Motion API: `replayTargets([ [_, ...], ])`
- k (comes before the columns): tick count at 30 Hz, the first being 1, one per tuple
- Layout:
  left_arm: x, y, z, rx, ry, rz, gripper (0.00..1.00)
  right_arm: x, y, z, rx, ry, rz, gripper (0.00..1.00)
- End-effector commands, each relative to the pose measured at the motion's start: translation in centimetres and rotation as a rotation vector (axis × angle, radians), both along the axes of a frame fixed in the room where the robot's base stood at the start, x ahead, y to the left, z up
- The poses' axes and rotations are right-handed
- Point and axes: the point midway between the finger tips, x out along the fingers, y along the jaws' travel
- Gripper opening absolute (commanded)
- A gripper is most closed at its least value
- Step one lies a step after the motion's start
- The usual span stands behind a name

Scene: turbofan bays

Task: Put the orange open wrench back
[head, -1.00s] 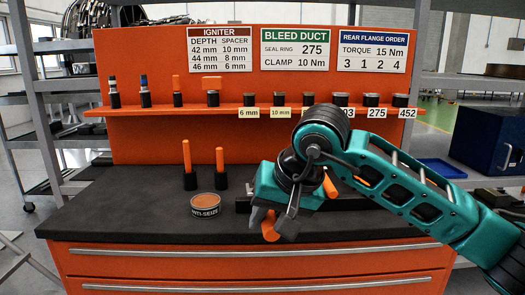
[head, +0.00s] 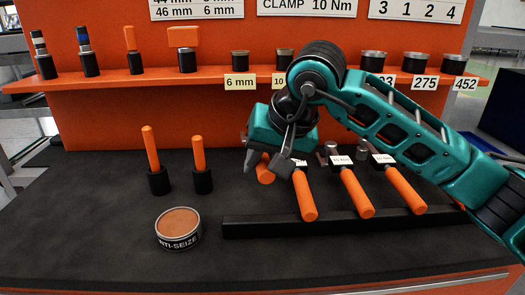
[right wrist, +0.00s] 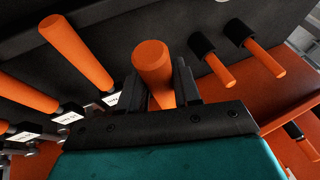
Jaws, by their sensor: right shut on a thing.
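My right gripper (head: 263,163) is shut on an orange handle (head: 265,174), which I take to be the orange open wrench. It is held above the dark benchtop, left of the labelled tools. In the right wrist view the handle (right wrist: 152,62) stands between the two black fingers (right wrist: 155,88); its far end is hidden. Three similar orange-handled tools (head: 305,195) (head: 357,193) (head: 405,190) with white labels lie side by side, their handles across a black bar (head: 260,228). The bar's left part is bare. My left gripper is not in view.
An anti-seize tin (head: 178,228) stands at the front left. Two upright orange pegs (head: 150,150) (head: 199,153) sit in black holders behind it. An orange shelf (head: 210,77) with several small parts runs along the back.

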Motion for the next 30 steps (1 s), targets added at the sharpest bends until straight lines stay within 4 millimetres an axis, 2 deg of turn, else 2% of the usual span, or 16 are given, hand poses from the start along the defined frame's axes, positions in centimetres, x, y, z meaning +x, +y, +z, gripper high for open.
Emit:
replayTargets([
  [11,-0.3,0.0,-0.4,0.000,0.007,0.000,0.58,0.0,0.0,0.1,-0.001,-0.007,0.002,0.00],
  [17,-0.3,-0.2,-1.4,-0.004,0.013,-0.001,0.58,-0.3,0.0,-0.1,-0.025,-0.042,0.012,0.00],
  [30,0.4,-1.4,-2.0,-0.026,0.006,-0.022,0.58,-0.3,-0.1,-2.9,-0.026,-0.041,0.010,0.00],
])
